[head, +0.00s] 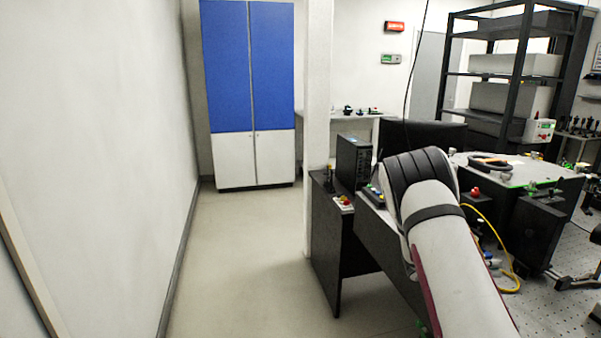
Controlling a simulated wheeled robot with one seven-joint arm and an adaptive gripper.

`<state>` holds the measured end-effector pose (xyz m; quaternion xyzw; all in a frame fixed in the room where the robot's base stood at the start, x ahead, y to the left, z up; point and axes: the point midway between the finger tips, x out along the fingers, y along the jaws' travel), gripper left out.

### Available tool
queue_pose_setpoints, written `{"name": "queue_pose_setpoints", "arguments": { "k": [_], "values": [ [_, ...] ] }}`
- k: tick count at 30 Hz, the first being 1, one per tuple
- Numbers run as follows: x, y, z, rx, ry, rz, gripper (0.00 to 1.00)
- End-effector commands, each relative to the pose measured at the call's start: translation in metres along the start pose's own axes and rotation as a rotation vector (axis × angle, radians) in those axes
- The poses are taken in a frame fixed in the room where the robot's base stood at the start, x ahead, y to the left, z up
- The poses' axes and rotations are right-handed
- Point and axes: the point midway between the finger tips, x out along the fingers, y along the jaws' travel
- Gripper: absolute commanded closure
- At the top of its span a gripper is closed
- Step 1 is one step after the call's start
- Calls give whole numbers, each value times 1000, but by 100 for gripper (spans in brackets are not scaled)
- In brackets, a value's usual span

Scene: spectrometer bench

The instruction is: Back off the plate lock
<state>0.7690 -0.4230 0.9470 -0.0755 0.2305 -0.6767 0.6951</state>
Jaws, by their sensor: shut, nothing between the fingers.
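I cannot make out the plate lock in the head view. My white and black arm rises from the lower right and covers part of the dark desk. My gripper does not show; the arm's far end is hidden or out of frame. To the right of my arm stands a bench with a light top (487,174), with small parts on it. A small red knob (475,193) shows at its near left edge. I cannot tell whether any of these belongs to the plate lock.
The dark desk (328,243) holds a black computer case (353,163) and a small box with a red button (344,202). A yellow cable (497,236) loops right of my arm. A blue and white cabinet (252,95) stands behind. The floor (235,260) at left is clear.

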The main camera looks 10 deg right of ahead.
Motion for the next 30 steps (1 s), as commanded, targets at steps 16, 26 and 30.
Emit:
{"name": "queue_pose_setpoints", "arguments": {
  "k": [16,26,30],
  "values": [
    [33,2,9,-89,9,-27,100],
    [62,2,16,-91,8,-25,100],
    [66,2,17,-91,8,-25,100]
  ]
}}
